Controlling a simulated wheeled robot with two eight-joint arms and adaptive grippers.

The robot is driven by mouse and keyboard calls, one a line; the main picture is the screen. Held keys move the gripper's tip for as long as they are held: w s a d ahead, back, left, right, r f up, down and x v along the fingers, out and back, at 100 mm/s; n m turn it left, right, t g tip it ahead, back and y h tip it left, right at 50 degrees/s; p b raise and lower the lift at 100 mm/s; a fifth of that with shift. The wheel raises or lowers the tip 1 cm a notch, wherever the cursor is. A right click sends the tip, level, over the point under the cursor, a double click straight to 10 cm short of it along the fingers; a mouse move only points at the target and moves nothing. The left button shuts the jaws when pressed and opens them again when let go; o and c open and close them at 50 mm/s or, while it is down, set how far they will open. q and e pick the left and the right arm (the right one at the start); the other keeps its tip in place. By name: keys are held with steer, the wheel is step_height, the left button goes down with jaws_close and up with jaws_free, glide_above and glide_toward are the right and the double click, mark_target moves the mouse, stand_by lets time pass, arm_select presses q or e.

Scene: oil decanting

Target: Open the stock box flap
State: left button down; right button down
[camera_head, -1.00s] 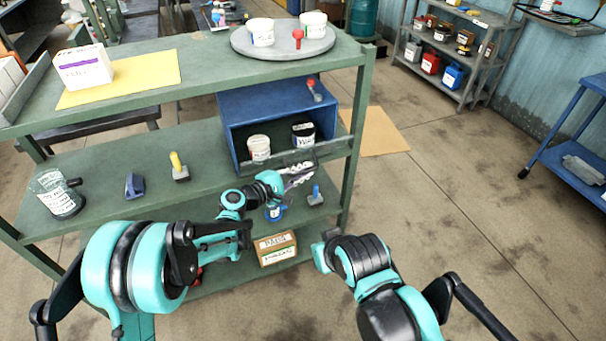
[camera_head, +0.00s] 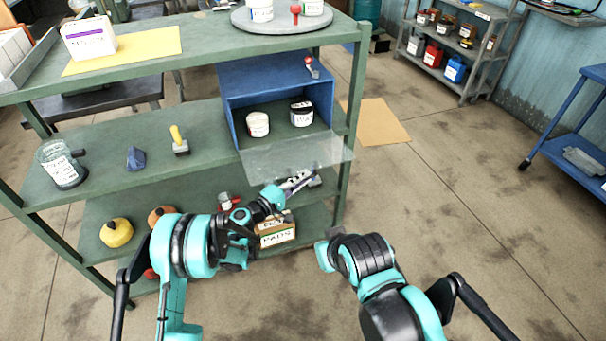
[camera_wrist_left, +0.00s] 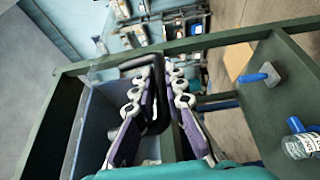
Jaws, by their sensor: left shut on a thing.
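The stock box (camera_head: 228,112) is a blue open-fronted box on the middle shelf. Its clear flap (camera_head: 290,155) hangs out from the lower front edge, tilted outward, and the front opening is uncovered. My left gripper (camera_head: 303,181) is at the flap's outer edge, shut on it. In the left wrist view my left gripper's fingers (camera_wrist_left: 157,98) close around a black handle (camera_wrist_left: 155,62), with the blue box wall (camera_wrist_left: 92,125) on the left.
Two labelled white tubs (camera_head: 258,125) (camera_head: 301,114) stand inside the box. A red-topped item (camera_head: 311,68) is on top of it. A cardboard box (camera_head: 275,232) sits on the low shelf below my left gripper.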

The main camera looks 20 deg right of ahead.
arm_select(q)
steer(key=shift+w+f+m, duration=0.2)
steer(key=shift+f+m, duration=0.2)
steer(key=shift+f, duration=0.2)
steer(key=c, duration=1.6)
jaws_free()
steer(key=shift+o, duration=0.2)
steer(key=v, duration=1.2)
steer(key=shift+f, duration=0.15)
steer(key=shift+w, duration=0.1)
